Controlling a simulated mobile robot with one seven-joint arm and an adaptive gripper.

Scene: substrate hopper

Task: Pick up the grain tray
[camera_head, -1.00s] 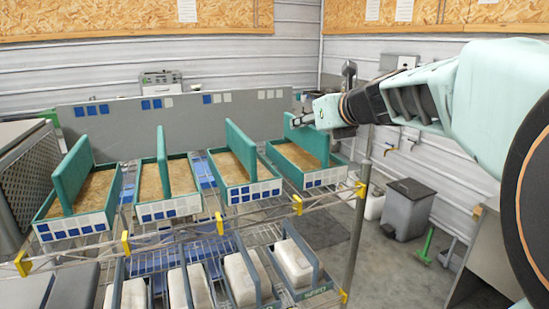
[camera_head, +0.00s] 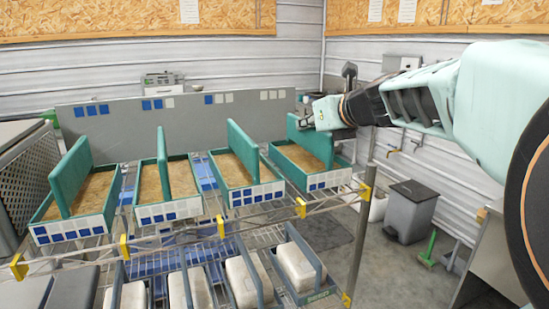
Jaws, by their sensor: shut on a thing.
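Several green trays stand in a row on the upper wire shelf. Each has a tall upright green panel, a tan grainy fill and a front strip of blue and white squares. The pictures do not tell which fill is grain. My gripper (camera_head: 303,121) is at the far upper end of the upright panel of the rightmost tray (camera_head: 330,180). It is shut on that panel; the fingertips are small and partly hidden. The tray looks level, and I cannot tell whether it is clear of the shelf. The other trays are on the left (camera_head: 70,229), at centre-left (camera_head: 169,211) and in the middle (camera_head: 257,194).
The wire shelf (camera_head: 330,204) has yellow clips along its front edge and a grey post at right. White blocks in grey carriers (camera_head: 246,280) fill the lower level. A grey board (camera_head: 175,127) stands behind the trays. A grey bin (camera_head: 411,211) stands on the floor at right.

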